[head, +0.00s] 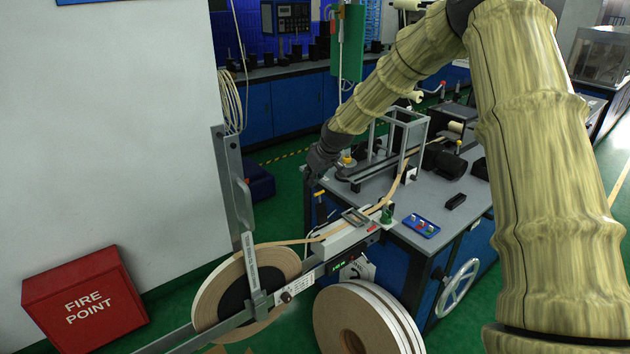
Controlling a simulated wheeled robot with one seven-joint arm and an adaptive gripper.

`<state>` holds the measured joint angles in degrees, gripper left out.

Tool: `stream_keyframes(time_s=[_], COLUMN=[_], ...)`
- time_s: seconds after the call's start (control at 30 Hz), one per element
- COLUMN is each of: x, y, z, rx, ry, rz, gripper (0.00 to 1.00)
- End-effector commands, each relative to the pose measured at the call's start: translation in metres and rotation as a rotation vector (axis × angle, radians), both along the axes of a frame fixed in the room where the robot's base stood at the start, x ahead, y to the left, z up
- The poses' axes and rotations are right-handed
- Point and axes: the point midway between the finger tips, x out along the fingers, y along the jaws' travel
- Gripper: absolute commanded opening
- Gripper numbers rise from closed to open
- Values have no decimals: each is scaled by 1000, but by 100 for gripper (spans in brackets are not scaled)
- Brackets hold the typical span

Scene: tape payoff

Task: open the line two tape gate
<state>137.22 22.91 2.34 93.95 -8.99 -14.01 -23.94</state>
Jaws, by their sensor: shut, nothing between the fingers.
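I cannot tell for certain which part is the line two tape gate. My gripper (313,183) is shut and empty, pointing down, to the right of the upright arm and apart from it. It is just above a yellow-topped lever (320,194); whether they touch is unclear.
A tape strip (325,235) runs from the reel to a bench (440,225) with a machine frame and a blue button panel (421,226). Spare reels (350,315) and a handwheel (457,288) stand in front. A red fire point box (85,300) is at lower left.

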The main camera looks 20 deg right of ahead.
Motion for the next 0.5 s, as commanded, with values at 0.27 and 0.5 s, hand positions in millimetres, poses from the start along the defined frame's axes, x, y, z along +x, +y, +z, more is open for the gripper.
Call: stream_keyframes(time_s=[0.27,0.5], x=[-13,-27], y=[-3,-7], z=[23,48], rx=[1,1], ry=[-3,-3], rz=[-1,-1], gripper=[0,0])
